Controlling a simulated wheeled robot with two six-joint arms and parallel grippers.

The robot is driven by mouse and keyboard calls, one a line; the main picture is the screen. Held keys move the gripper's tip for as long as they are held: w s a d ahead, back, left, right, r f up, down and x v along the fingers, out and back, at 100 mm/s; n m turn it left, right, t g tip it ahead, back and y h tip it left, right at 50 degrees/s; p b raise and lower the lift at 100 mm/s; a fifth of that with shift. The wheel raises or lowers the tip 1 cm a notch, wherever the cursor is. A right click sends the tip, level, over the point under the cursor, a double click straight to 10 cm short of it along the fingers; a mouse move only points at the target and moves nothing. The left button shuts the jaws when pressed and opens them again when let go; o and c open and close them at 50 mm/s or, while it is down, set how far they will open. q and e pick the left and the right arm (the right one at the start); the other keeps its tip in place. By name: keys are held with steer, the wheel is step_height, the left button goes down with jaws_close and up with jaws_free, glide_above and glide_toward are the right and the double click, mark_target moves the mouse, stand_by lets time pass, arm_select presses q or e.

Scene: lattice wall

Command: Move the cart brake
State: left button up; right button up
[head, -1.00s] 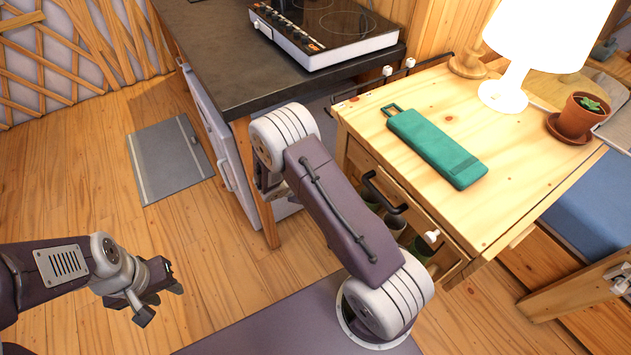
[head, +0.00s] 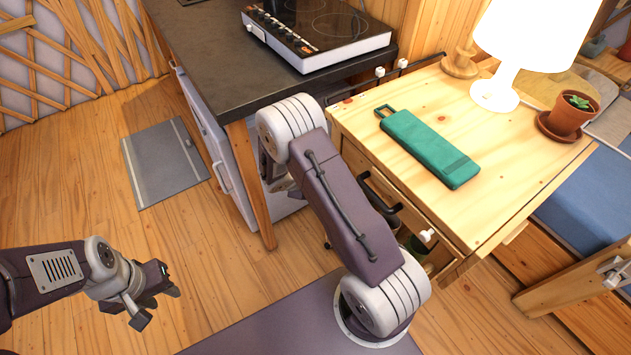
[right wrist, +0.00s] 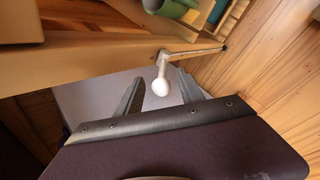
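The cart brake looks to be the pale lever with a round white knob (right wrist: 161,87) under the edge of the wooden cart (right wrist: 90,58) in the right wrist view. A white knob (head: 427,235) also shows at the cart's near side in the head view. My right gripper (right wrist: 159,77) is open, with one finger either side of the knob in the picture; I see no clear contact.
The cart top (head: 500,205) holds a green case (head: 430,148), a lit lamp (head: 495,92) and a potted plant (head: 572,115). A dark counter (head: 215,60) with a cooktop (head: 320,30) stands behind. A grey mat (head: 163,162) lies on open floor at left.

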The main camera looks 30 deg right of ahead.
steer(key=p+v, duration=0.2)
steer(key=v, duration=0.7)
stand_by(0.4)
